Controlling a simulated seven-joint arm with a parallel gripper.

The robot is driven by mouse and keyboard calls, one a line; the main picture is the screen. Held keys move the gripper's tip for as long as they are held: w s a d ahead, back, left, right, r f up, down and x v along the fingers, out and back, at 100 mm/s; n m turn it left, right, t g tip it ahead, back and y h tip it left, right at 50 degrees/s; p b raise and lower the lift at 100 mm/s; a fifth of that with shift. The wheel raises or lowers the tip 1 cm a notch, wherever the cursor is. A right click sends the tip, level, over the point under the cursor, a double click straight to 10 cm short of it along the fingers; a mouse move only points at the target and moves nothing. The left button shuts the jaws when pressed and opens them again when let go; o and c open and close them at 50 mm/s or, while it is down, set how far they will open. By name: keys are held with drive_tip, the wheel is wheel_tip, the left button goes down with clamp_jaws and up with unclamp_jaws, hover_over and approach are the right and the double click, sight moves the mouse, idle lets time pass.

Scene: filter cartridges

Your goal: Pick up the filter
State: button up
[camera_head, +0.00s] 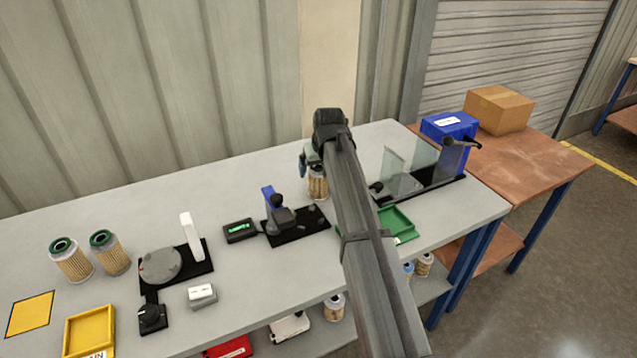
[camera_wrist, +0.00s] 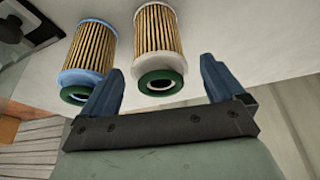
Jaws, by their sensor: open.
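In the wrist view two pleated tan filters stand side by side, each with a green ring at its near end. One filter (camera_wrist: 158,45) has a white end cap and lies in line with the gap between my fingers. The other filter (camera_wrist: 92,55) has a blue end cap and is to the left, beyond the left finger. My gripper (camera_wrist: 160,70) is open and empty, its blue-grey fingertips near the white-capped filter. In the head view my gripper (camera_head: 306,162) is at the back of the grey bench, beside a filter (camera_head: 318,186). My arm hides part of that area.
Two green-topped filters (camera_head: 91,256) stand at the bench's left. A turntable fixture (camera_head: 161,266), a black fixture with a blue post (camera_head: 295,229), a yellow tray (camera_head: 90,332), a green tray (camera_head: 402,222) and clear panels (camera_head: 424,160) occupy the bench. More filters sit on the shelf below.

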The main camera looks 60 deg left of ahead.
drive_tip(key=x, duration=0.4)
drive_tip(key=shift+f, duration=0.25)
drive_tip(key=c, duration=1.1)
